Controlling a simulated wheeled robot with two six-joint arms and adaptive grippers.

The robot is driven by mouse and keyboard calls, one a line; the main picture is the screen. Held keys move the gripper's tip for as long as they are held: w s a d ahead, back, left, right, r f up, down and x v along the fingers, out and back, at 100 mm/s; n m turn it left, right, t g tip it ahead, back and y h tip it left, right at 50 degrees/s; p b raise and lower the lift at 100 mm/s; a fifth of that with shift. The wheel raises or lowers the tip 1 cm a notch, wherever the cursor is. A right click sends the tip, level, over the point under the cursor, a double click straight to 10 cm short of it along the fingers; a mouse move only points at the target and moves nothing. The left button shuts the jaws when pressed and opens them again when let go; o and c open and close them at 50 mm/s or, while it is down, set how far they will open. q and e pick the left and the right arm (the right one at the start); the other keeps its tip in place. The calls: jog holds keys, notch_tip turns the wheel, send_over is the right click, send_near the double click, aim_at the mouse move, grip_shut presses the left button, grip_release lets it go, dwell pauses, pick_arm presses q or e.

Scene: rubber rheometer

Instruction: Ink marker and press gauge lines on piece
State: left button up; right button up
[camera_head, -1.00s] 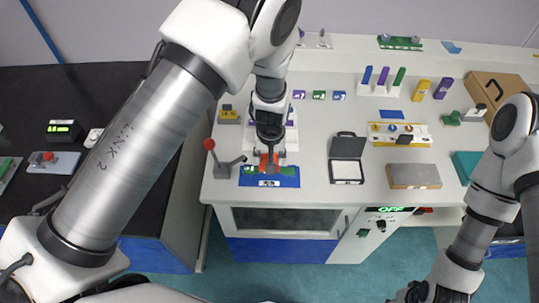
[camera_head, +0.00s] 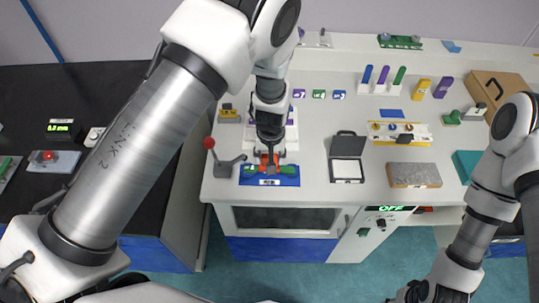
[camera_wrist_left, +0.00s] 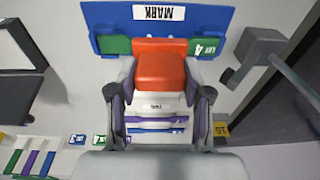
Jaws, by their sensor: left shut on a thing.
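My left gripper (camera_head: 269,152) points down over the blue MARK base (camera_head: 288,181) and is shut on the red-orange marker (camera_head: 263,159). In the left wrist view the marker (camera_wrist_left: 160,72) sits between the two fingertips, over the middle of the green piece (camera_wrist_left: 205,47). Both green ends of the piece show beside the marker, and its middle is hidden. I cannot tell for sure if the marker touches it. An open black case with a white pad (camera_head: 347,170), perhaps the ink pad, stands right of the base. My right gripper (camera_head: 415,293) is low at the bottom edge, partly cut off.
A lever press with a red knob (camera_head: 209,143) stands just left of the base. A grey block (camera_head: 414,175), a yellow tray (camera_head: 401,140) and a rack of coloured strips (camera_head: 383,82) stand to the right. The bench between pad and block is narrow but clear.

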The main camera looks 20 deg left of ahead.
dwell(0.5)
pick_arm(q)
notch_tip(320, 180, up, 7)
jog(key=p, duration=0.6)
dwell(0.7)
